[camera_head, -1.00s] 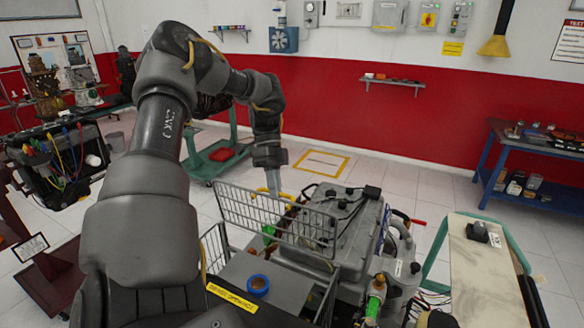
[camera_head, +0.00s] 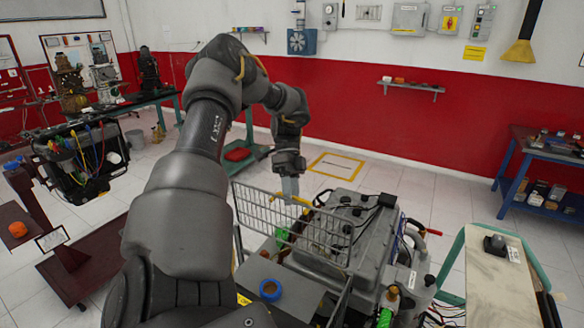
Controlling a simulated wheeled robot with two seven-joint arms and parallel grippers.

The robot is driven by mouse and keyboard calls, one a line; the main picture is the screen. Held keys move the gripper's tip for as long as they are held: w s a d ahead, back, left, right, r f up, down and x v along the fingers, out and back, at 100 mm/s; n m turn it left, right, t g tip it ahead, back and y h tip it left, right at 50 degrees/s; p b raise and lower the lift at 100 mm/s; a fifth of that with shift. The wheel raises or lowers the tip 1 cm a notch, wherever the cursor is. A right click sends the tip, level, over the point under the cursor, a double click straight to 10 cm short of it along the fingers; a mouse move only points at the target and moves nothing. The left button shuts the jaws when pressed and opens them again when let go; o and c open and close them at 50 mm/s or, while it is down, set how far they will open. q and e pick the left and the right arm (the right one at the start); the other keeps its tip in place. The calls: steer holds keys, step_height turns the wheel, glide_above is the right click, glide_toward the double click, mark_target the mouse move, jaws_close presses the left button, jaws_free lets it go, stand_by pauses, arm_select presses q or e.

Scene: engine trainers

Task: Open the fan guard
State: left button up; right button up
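The fan guard (camera_head: 272,217) is a grey wire-mesh panel at the front left of the engine trainer (camera_head: 345,213). It stands upright and slants down to the right. My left arm reaches in from the left and over, and my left gripper (camera_head: 290,187) points down at the guard's top edge, near its middle. The gripper's fingers are small and grey here; I cannot tell whether they are apart, or whether they touch the wire. My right gripper is not in view.
A blue-rimmed round cap (camera_head: 270,290) sits on the grey box in front of the guard. A green-framed table (camera_head: 500,285) stands at the right, and a blue workbench (camera_head: 540,165) behind it. Open tiled floor lies beyond the trainer, around a yellow floor marking (camera_head: 337,165).

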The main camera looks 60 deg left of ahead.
arm_select(q)
steer(key=shift+r, duration=0.15)
steer(key=b+v, duration=0.2)
steer(key=v, duration=0.8)
steer(key=shift+a+r, duration=0.25)
steer(key=shift+w, duration=0.1)
